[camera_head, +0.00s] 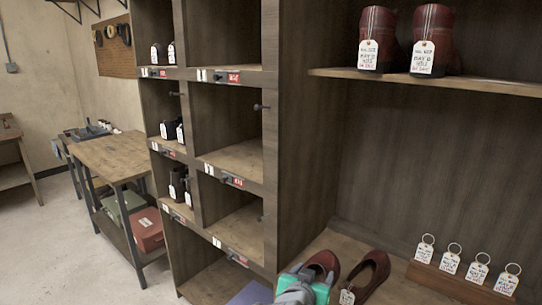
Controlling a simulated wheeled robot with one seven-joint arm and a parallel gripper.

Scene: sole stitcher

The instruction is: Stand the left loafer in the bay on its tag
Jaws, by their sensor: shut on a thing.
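Two dark red loafers stand side by side on the lower shelf board at the bottom of the picture. The left one (324,261) has my gripper (318,287) at its near end. My gripper shows teal pads and is shut on this loafer, hiding part of it. The right loafer (372,268) stands just beside it, with a white tag (347,297) at its near end. The tag's writing is too small to read. The bays form a wooden rack (271,130) to the left, with small number plates and red labels on their front edges.
Several bays hold dark shoes with white tags (180,133); others look empty, such as one bay (235,160). Two tagged red shoes (433,38) stand on the upper shelf. A workbench (110,155) stands at far left.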

